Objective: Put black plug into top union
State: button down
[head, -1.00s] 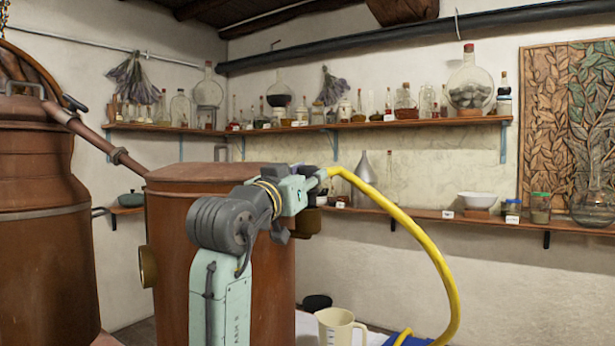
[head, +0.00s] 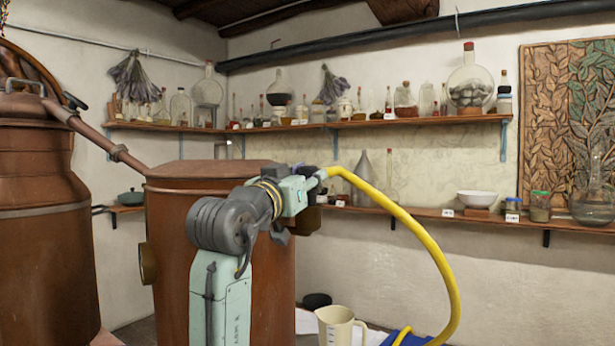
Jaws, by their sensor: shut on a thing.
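My gripper (head: 313,179) is at the far end of my arm, in front of the copper vessel's upper right edge, and is largely hidden by my own wrist. It is shut at the end of a yellow hose (head: 425,245), which arches right and down to the table. A small dark part (head: 303,170) shows beside the gripper; I cannot tell whether it is the black plug. A brass union (head: 308,220) sticks out from the vessel's right side, just below my wrist and partly covered by it. I cannot make out a union above it.
The copper vessel (head: 168,225) stands directly behind my arm, with a larger copper still (head: 40,240) at left. A cream jug (head: 337,325) and a black round pot (head: 317,300) stand low on the table. Shelves of glassware (head: 430,213) line the back wall.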

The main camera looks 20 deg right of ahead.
jog(key=shift+f+b, duration=0.6)
jog(key=shift+f, duration=0.5)
dwell(2.3)
jog(key=c, duration=1.2)
grip_release()
jog(key=shift+o, duration=0.2)
